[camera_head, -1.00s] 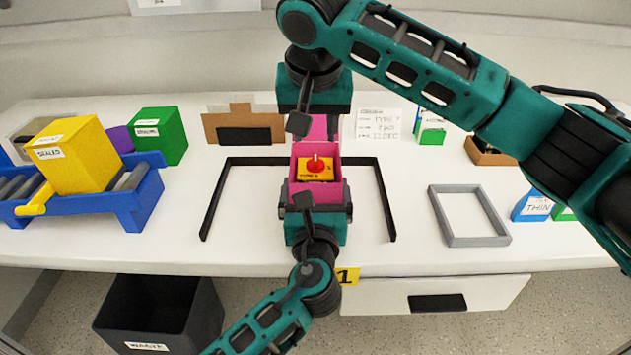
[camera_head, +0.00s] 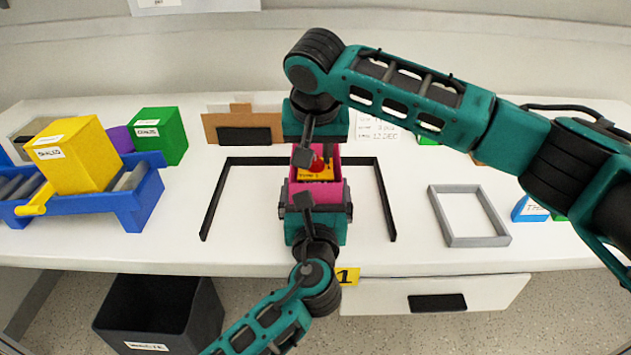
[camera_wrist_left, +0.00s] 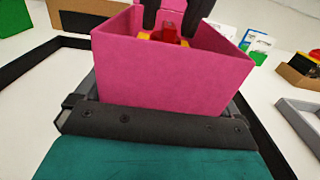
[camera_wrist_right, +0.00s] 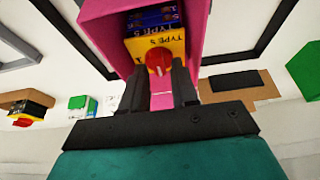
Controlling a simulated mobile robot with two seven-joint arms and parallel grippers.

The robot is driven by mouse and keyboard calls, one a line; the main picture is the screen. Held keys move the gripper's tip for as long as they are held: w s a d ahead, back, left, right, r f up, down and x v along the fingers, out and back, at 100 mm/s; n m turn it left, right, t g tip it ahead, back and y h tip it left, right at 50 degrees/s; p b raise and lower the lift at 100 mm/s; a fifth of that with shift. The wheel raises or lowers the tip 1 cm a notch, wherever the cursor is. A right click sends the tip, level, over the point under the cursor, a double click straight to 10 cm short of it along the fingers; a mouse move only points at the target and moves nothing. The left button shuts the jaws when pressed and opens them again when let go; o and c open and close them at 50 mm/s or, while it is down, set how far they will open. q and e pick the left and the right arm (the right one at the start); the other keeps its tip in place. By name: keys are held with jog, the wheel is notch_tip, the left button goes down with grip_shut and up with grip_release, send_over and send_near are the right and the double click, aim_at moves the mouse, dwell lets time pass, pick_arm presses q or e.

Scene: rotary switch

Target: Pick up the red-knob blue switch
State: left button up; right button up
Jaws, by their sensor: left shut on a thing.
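A pink open box (camera_head: 330,193) stands inside the black frame in the middle of the table. My left gripper (camera_head: 317,207) is shut on its near side; the box hides its fingertips in the left wrist view. In the box is a switch with a yellow face (camera_wrist_right: 162,42) and a red knob (camera_wrist_right: 160,62). A blue labelled part (camera_wrist_right: 150,17) shows beyond the yellow face; I cannot tell whether it belongs to the same switch. My right gripper (camera_wrist_right: 159,88) is open above the box, its fingers apart on either side near the knob. Contact is not clear.
A black frame (camera_head: 212,198) surrounds the box on the table. A grey frame (camera_head: 470,242) lies to the right. A blue rack (camera_head: 130,208) with a yellow box (camera_head: 80,155) stands left. A black bin (camera_head: 160,312) stands on the floor. Another red-knobbed switch (camera_wrist_right: 27,112) sits in a brown container.

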grip_shut()
dwell(1.1)
